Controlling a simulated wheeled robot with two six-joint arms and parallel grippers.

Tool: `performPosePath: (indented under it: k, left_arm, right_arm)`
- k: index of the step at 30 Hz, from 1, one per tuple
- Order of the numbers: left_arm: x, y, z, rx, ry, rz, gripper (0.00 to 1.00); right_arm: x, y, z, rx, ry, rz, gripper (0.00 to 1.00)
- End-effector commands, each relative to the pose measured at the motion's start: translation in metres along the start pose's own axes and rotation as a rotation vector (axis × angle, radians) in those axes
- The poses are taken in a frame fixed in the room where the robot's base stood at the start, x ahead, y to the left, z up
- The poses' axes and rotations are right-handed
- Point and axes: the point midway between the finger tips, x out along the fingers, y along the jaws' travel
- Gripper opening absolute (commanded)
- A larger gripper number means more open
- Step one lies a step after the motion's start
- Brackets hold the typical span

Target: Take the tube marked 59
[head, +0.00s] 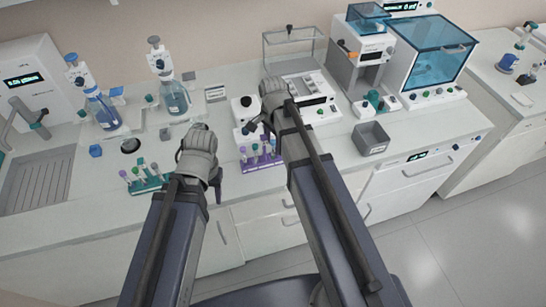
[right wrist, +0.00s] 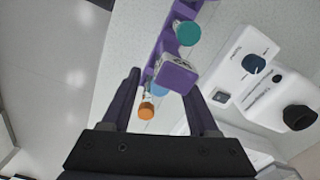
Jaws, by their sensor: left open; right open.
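A purple rack (head: 262,163) with several capped tubes stands near the bench's front edge in the head view, partly hidden by my right arm. A green rack (head: 147,184) with several capped tubes stands further left. My right gripper (head: 271,92) is open. In the right wrist view its fingers (right wrist: 162,84) straddle an orange-capped tube (right wrist: 147,111) and a blue cap (right wrist: 160,89), beside the purple rack (right wrist: 164,45); I cannot tell whether they touch. A teal cap (right wrist: 187,33) lies further off. My left gripper (head: 197,140) is open and empty between the racks. No number 59 is legible.
Blue-liquid bottles (head: 175,97) stand behind the racks. A grey bin (head: 371,139) stands right of my right arm. A white device with dark knobs (right wrist: 265,85) is close to the rack in the right wrist view. Bare bench lies left of the green rack.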

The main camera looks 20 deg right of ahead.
Motion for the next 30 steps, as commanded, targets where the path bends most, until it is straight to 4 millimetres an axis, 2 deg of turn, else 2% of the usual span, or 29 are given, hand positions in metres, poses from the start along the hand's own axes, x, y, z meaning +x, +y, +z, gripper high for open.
performPosePath:
  k: [1, 4, 14, 30]
  left_arm:
    - [0.014, 0.001, -0.001, 0.0, 0.0, 0.0, 0.5]
    - [0.024, 0.002, -0.001, -0.001, 0.0, 0.0, 0.5]
    - [0.024, 0.002, -0.001, -0.001, 0.0, 0.0, 0.5]
    - [0.025, 0.002, -0.001, -0.001, 0.0, 0.0, 0.5]
  right_arm:
    - [0.014, 0.0, 0.001, 0.0, 0.0, 0.0, 0.6]
    - [0.024, 0.0, 0.0, 0.0, 0.0, 0.0, 0.6]
    - [0.025, 0.0, 0.0, 0.0, 0.0, 0.0, 0.59]
    - [0.025, 0.0, 0.0, 0.0, 0.0, 0.0, 0.0]
